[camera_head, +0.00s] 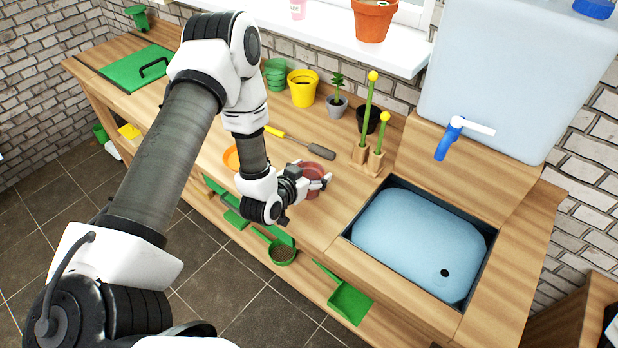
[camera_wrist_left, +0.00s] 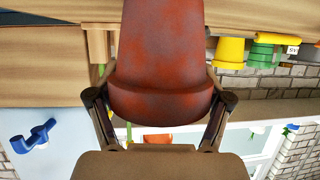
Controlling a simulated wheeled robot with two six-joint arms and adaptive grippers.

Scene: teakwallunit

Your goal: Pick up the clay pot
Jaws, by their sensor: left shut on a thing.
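The clay pot (camera_head: 313,183) is reddish brown and sits between the fingers of my left gripper (camera_head: 318,181), over the wooden worktop left of the sink. In the left wrist view the clay pot (camera_wrist_left: 158,70) fills the upper middle, with one finger of the left gripper (camera_wrist_left: 158,112) against each side of its rim. The left gripper is shut on the pot. Whether the pot touches the worktop is hard to tell. My right gripper is not in view.
A blue sink basin (camera_head: 420,240) is right of the pot. A trowel-like tool (camera_head: 300,142), a yellow pot (camera_head: 302,88), a grey plant pot (camera_head: 337,105) and wooden stands with green stems (camera_head: 366,115) are behind it. An orange pot (camera_head: 374,18) stands on the sill.

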